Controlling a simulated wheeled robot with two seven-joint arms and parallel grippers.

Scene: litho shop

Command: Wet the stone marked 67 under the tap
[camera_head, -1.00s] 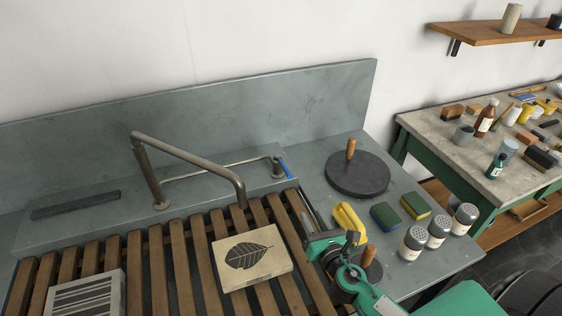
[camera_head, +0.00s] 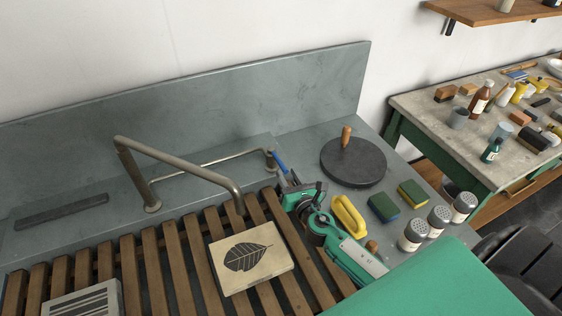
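A pale stone with a dark leaf print (camera_head: 251,257) lies flat on the wooden slats, just in front of the tap's spout end. A second stone with dark stripes (camera_head: 84,303) lies on the slats at the lower left, cut by the frame edge. I cannot read a 67 on either. The bent metal tap (camera_head: 180,170) arches over the slats; no water shows. Its lever has a blue handle (camera_head: 280,162) at the right. My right gripper (camera_head: 287,181) is just below the blue handle; whether its fingers touch it or are closed is unclear. My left gripper is out of view.
Right of my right gripper are a yellow-handled tool (camera_head: 348,217), sponges (camera_head: 383,207), several shakers (camera_head: 438,219) and a round dark disc with a wooden knob (camera_head: 353,163). A cluttered bench (camera_head: 420,106) stands at the right.

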